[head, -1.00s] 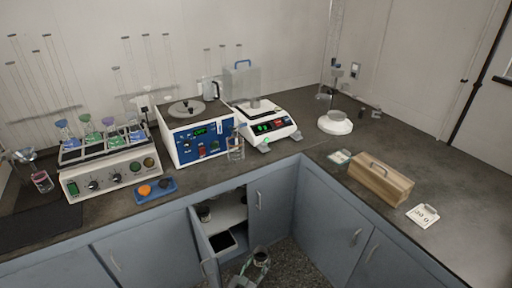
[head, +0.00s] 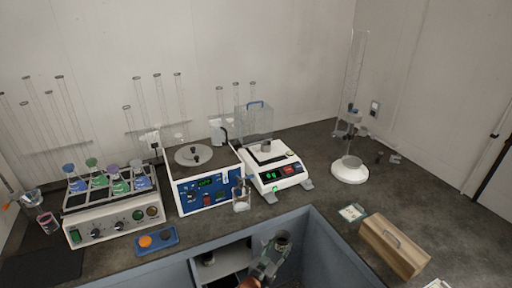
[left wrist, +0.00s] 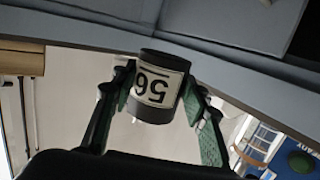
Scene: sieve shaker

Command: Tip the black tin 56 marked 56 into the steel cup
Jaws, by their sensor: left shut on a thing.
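The black tin (head: 283,241) is in my left gripper (head: 271,258), in front of the counter at the bottom of the head view. The tin's contents cannot be made out. My right gripper is not in view.
A glass beaker (head: 241,198) stands close in front of the blue-fronted machine (head: 204,181). A wooden box (head: 394,246) lies at the right, and a clear column on a white base (head: 350,170) stands behind. An open cupboard (head: 232,259) is below the counter.

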